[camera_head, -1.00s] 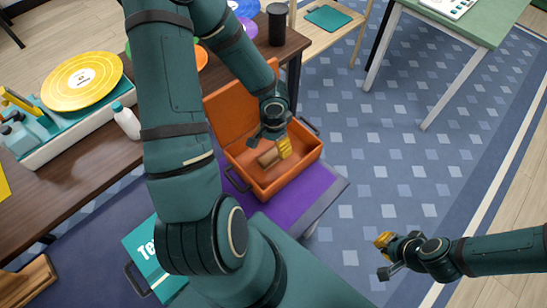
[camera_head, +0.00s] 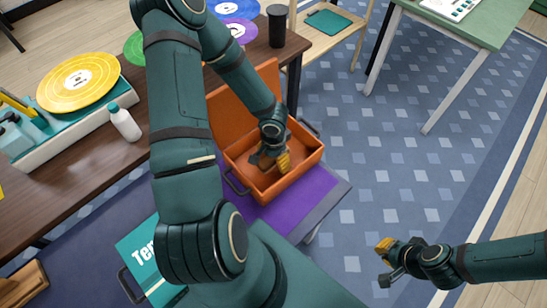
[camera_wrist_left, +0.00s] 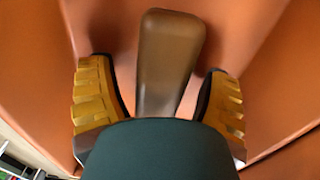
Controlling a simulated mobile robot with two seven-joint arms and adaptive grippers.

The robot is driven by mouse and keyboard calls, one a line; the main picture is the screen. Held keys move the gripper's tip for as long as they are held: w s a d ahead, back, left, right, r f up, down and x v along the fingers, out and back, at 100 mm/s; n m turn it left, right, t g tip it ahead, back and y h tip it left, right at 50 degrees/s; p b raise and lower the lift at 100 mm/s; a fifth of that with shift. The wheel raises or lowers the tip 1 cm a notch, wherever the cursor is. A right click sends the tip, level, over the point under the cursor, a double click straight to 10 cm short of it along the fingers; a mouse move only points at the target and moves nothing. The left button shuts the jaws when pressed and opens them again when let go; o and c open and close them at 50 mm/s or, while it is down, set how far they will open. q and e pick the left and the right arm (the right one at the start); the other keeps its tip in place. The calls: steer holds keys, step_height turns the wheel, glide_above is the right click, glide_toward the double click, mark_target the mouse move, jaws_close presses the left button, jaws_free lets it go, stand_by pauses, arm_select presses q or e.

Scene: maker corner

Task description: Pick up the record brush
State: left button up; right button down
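The record brush (camera_wrist_left: 168,55) is a brown, rounded block lying on the floor of the open orange case (camera_head: 306,142). In the head view it is mostly hidden by my left gripper (camera_head: 270,162), which is down inside the case. In the left wrist view the yellow-padded fingers of that gripper (camera_wrist_left: 158,92) stand on either side of the brush. A gap shows between each finger and the brush, so it is open around it and not gripping. My right gripper (camera_head: 384,262) is open and empty over the floor at the right.
The case sits on a purple-topped surface (camera_head: 317,190), its raised lid (camera_head: 228,118) behind the gripper. The wooden table (camera_head: 95,155) at left carries a yellow record (camera_head: 78,82), a white bottle (camera_head: 124,122) and a dark cup (camera_head: 277,25). Patterned floor is free at right.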

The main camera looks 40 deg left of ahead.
arm_select(q)
steer(key=c, duration=1.2)
step_height(320, 180, up, 10)
steer(key=p, duration=0.3)
steer(key=shift+r, duration=0.1)
steer(key=shift+o, duration=1.4)
steer(key=shift+c, duration=0.5)
